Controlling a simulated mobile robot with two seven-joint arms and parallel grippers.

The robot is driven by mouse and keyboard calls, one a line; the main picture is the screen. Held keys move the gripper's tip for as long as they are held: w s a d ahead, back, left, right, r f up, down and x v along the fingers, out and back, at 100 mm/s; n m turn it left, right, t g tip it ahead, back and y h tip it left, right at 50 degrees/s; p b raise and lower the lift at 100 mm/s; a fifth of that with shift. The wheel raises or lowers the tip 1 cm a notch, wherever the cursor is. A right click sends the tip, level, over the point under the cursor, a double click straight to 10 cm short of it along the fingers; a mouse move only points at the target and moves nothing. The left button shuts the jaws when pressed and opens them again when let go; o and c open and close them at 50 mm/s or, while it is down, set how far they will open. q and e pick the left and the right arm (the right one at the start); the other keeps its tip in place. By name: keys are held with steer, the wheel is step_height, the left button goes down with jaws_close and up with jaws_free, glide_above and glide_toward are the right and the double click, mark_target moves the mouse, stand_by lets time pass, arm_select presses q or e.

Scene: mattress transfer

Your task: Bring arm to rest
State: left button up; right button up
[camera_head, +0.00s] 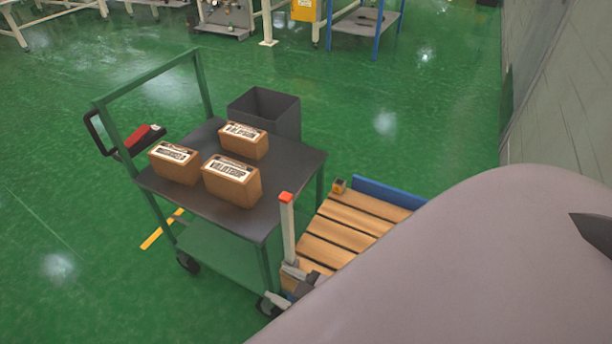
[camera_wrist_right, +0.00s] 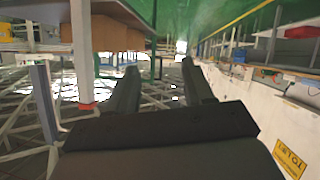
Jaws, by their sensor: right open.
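My right gripper (camera_head: 304,278) shows small and partly hidden in the head view, low in the middle. It is beside a white post with a red top (camera_head: 287,228). In the right wrist view its two dark fingers (camera_wrist_right: 162,82) are spread apart with nothing between them. The red-tipped post also shows in the right wrist view (camera_wrist_right: 84,62), left of the fingers and apart from them. A large smooth grey surface fills the lower right of the head view and hides what lies behind it. My left gripper is not in view.
A green cart with a dark top (camera_head: 210,207) carries three cardboard boxes (camera_head: 232,181). A dark bin (camera_head: 270,115) stands behind it. Wooden slats (camera_head: 345,226) with a blue edge (camera_head: 387,194) lie to the right of the cart. Open green floor lies behind; a pale wall (camera_head: 565,90) stands at right.

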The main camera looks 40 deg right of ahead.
steer(key=s+d+f+m+g, duration=0.1)
steer(key=s+f+m+g, duration=0.1)
steer(key=s+f+m, duration=0.1)
steer(key=shift+s+f+h, duration=0.4)
steer(key=shift+s+f, duration=0.15)
steer(key=shift+s, duration=0.55)
steer(key=shift+r, duration=0.1)
